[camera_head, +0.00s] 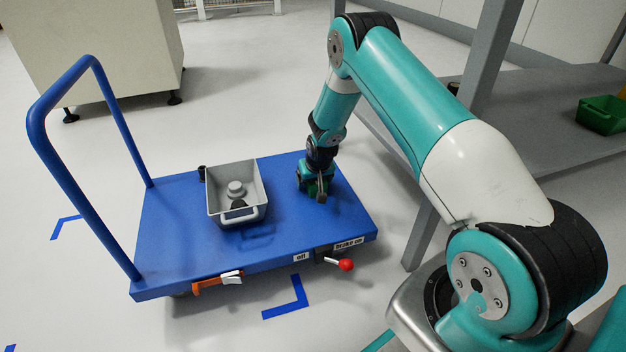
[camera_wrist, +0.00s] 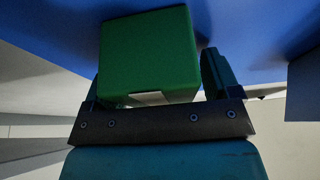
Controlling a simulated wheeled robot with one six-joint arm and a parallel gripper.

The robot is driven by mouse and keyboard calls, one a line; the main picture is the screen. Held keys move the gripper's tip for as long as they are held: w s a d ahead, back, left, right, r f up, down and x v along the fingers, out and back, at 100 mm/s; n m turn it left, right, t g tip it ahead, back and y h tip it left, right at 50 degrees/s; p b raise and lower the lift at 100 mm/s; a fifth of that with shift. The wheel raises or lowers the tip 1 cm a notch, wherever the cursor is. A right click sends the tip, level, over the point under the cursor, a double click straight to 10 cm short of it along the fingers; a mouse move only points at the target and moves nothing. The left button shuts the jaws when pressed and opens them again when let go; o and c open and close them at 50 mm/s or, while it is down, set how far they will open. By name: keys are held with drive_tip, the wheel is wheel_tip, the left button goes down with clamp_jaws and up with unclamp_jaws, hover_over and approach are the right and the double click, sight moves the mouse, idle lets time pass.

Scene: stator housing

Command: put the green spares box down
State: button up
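The green spares box (camera_wrist: 150,55) fills the space between the fingers of my gripper (camera_wrist: 160,85) in the wrist view. The right finger stands close along its right side; the left finger is mostly hidden behind it. My gripper looks shut on the box. In the head view my gripper (camera_head: 314,188) points down at the right part of the blue trolley deck (camera_head: 290,235). The box there is small and largely hidden by the gripper. I cannot tell whether its underside touches the deck.
A grey bin (camera_head: 257,205) with metal parts stands on the deck left of my gripper. The trolley has a blue push handle (camera_head: 60,160) at left and a red-knobbed lever (camera_head: 345,265) in front. A green container (camera_head: 603,114) lies on the grey bench (camera_head: 555,145) at right.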

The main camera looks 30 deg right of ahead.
drive_tip(key=shift+r, duration=0.25)
drive_tip(key=p+v, duration=0.7)
drive_tip(key=v, duration=0.4)
drive_tip(key=shift+s+r, duration=0.1)
drive_tip(key=shift+r, duration=0.25)
drive_tip(key=s+a+r+n+y, duration=0.1)
drive_tip(key=s+a+r+n, duration=0.1)
drive_tip(key=s+a+r, duration=0.35)
drive_tip(key=s+a+r+n+g+y, duration=0.1)
drive_tip(key=s+a+r+y, duration=0.1)
drive_tip(key=a+r, duration=0.6)
drive_tip(key=s+a+r+n+y, duration=0.1)
drive_tip(key=s+a+r+n, duration=0.15)
drive_tip(key=a+r, duration=0.4)
drive_tip(key=s+a+r+n+g, duration=0.1)
drive_tip(key=s+r, duration=0.4)
drive_tip(key=s, duration=0.6)
drive_tip(key=s+a+r+n+g+y, duration=0.1)
drive_tip(key=s+a+r+n, duration=0.3)
drive_tip(key=s, duration=0.7)
drive_tip(key=shift+a+r+g, duration=0.45)
drive_tip(key=shift+r+g, duration=0.2)
drive_tip(key=shift+g, duration=0.05)
